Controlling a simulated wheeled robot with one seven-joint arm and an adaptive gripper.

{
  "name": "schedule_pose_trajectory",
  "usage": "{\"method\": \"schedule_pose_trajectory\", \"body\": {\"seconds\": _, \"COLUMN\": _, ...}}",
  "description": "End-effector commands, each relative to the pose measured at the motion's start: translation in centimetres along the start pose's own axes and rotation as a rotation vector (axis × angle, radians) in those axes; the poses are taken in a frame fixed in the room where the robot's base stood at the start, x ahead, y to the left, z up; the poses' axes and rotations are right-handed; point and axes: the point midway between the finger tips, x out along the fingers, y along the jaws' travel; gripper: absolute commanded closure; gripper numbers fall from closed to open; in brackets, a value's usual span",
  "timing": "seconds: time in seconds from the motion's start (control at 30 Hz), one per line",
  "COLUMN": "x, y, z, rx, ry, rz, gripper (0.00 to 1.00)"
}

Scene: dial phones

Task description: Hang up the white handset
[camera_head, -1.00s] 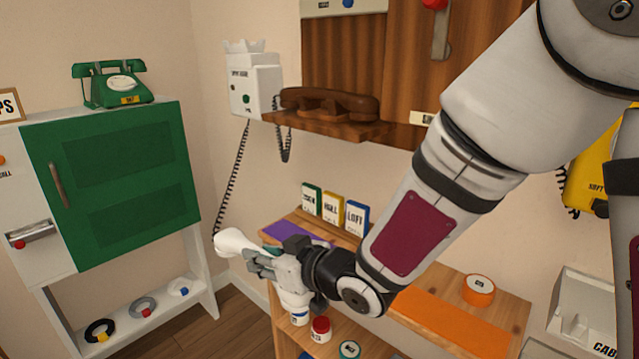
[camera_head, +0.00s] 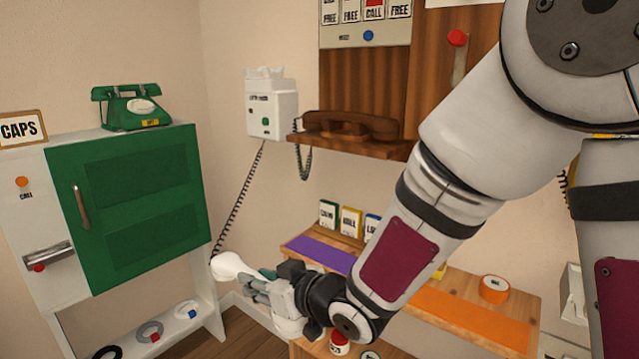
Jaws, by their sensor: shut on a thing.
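The white handset (camera_head: 229,266) is in my gripper (camera_head: 262,281), low in the middle of the head view. Its rounded end sticks out to the left of the fingers; the rest is hidden by the gripper. A black coiled cord (camera_head: 238,200) runs from it up to the white wall phone (camera_head: 271,108). The phone has an empty cradle with prongs on top and hangs on the wall well above and slightly right of the handset. My gripper is shut on the handset, in front of the left end of the wooden shelf unit.
A brown handset phone (camera_head: 350,125) sits on a wooden wall shelf right of the white phone. A green phone (camera_head: 131,107) stands on the green-doored cabinet (camera_head: 140,200) at left. Open air lies between handset and wall phone.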

Motion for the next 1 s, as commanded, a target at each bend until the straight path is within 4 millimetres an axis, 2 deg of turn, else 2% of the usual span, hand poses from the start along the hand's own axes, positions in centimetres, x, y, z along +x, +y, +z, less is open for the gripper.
{"method": "schedule_pose_trajectory", "body": {"seconds": 0.27, "x": -1.9, "y": 5.2, "z": 0.7, "rx": 0.053, "ry": 0.002, "rz": 0.139, "gripper": 1.00}}
{"method": "schedule_pose_trajectory", "body": {"seconds": 0.43, "x": -4.0, "y": 9.7, "z": 1.5, "rx": 0.100, "ry": 0.002, "rz": 0.265, "gripper": 1.00}}
{"method": "schedule_pose_trajectory", "body": {"seconds": 0.6, "x": -8.1, "y": 15.8, "z": 3.1, "rx": 0.169, "ry": 0.001, "rz": 0.454, "gripper": 1.00}}
{"method": "schedule_pose_trajectory", "body": {"seconds": 0.7, "x": -10.5, "y": 18.7, "z": 3.9, "rx": 0.204, "ry": 0.003, "rz": 0.553, "gripper": 1.00}}
{"method": "schedule_pose_trajectory", "body": {"seconds": 0.8, "x": -12.7, "y": 21.0, "z": 4.7, "rx": 0.234, "ry": 0.004, "rz": 0.635, "gripper": 1.00}}
{"method": "schedule_pose_trajectory", "body": {"seconds": 1.0, "x": -16.3, "y": 24.0, "z": 6.0, "rx": 0.277, "ry": 0.004, "rz": 0.759, "gripper": 1.00}}
